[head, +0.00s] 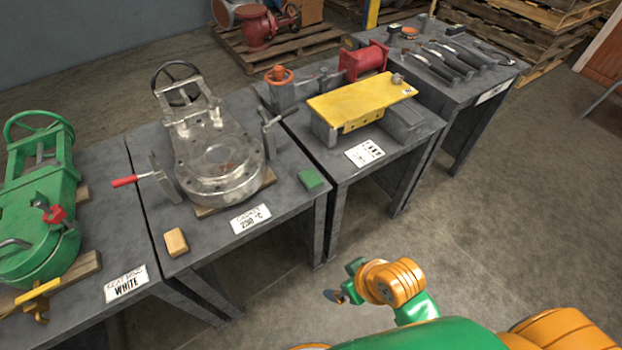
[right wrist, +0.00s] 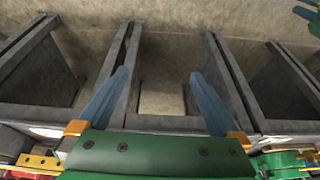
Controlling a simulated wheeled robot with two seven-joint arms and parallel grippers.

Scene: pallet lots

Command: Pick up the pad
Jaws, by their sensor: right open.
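The pad, a small green block (head: 311,179), lies flat on the front right corner of the middle grey table, beside the large metal valve (head: 220,165). My right gripper (head: 340,294) is in front of the tables, apart from the pad, below and to the right of it in the head view. In the right wrist view its two blue fingers (right wrist: 158,78) are spread with nothing between them. I cannot make out the pad in that view. Green and blue parts at that view's upper right corner look like my left gripper, cut off by the edge.
A tan block (head: 176,242) and a white card (head: 250,218) lie on the same table (head: 190,262). A green valve (head: 40,205) stands on the left table. A yellow plate (head: 362,101) sits on the table to the right. Floor in front of the tables is clear.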

